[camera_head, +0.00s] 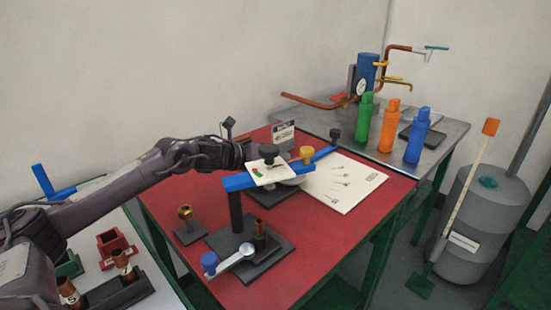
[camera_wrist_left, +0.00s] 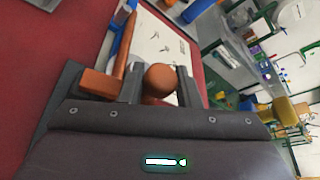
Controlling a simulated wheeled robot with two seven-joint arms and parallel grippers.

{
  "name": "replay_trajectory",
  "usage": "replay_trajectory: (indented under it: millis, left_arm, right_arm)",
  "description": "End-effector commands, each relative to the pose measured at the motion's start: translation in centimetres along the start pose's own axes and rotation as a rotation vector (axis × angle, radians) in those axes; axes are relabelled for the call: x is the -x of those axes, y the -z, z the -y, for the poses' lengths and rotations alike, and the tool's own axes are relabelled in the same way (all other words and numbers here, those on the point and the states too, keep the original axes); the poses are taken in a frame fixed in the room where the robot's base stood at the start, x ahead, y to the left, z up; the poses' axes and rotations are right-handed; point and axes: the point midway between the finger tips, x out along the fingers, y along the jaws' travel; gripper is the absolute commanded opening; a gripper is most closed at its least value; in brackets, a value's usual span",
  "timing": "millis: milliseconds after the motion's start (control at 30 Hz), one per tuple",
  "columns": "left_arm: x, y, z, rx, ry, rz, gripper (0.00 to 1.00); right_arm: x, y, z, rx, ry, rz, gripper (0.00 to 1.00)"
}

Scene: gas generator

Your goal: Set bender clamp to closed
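The bender stands on the red table in the head view, with a dark base plate (camera_head: 270,262), a blue arm (camera_head: 240,182) on a black post and a small white plate (camera_head: 268,172) with red and green marks. A grey lever with a blue knob (camera_head: 209,261) is at its front. My left gripper (camera_head: 258,160) is beside the white plate, its fingers mostly hidden there. In the left wrist view its two fingers (camera_wrist_left: 160,88) stand on either side of a round copper-brown knob (camera_wrist_left: 160,79). I cannot tell whether they press on it. My right gripper is not in view.
A white sheet (camera_head: 345,186) lies on the red table (camera_head: 172,228). Behind it, a grey table (camera_head: 437,133) holds green, orange and blue bottles (camera_head: 388,125) and copper pipework (camera_head: 318,102). A grey tank (camera_head: 482,225) stands on the right. A white bench (camera_head: 128,232) is at left.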

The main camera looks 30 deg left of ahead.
Motion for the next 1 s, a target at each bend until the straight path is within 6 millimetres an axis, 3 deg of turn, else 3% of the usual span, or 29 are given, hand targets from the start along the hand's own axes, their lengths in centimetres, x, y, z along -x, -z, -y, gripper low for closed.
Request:
replay_trajectory:
  millis: [133,467,633,1000]
  left_arm:
    - [-0.1,0.2,0.1,0.001,0.002,-0.003,0.47]
    - [0.3,0.0,-0.1,-0.001,-0.001,0.001,0.47]
    - [2.1,0.1,-0.3,-0.003,-0.006,0.000,0.47]
    - [6.6,0.2,-0.2,-0.003,-0.005,-0.001,0.47]
  right_arm:
    - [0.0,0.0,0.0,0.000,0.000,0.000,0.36]
    - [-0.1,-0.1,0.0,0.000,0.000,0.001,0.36]
    - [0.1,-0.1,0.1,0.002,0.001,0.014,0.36]
    - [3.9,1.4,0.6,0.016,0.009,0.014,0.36]
